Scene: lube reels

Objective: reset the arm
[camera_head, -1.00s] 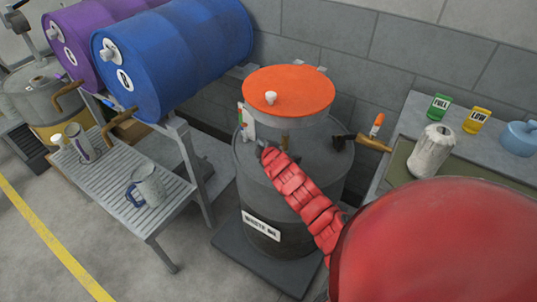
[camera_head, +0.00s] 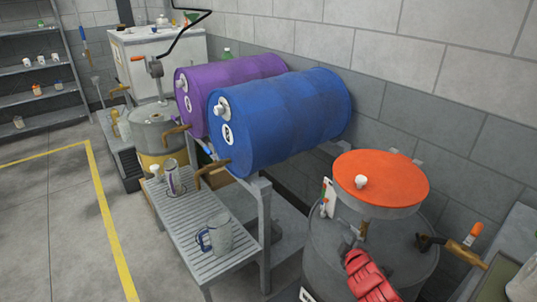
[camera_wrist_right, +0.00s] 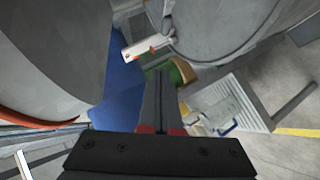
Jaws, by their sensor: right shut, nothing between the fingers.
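My right arm, in segmented red, reaches in from the bottom of the head view. Its gripper (camera_head: 353,238) is in front of the grey waste-oil drum (camera_head: 330,240), below the orange lid-like disc (camera_head: 382,180). In the right wrist view the gripper's two dark fingers (camera_wrist_right: 160,78) are together with nothing between them. Whether the gripper touches the drum cannot be told. My left gripper is not in view.
A blue drum (camera_head: 285,115) and a purple drum (camera_head: 240,75) lie on a rack. Below them a slatted grey bench (camera_head: 205,262) carries a jug (camera_head: 217,235). Open floor (camera_head: 50,220) lies left.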

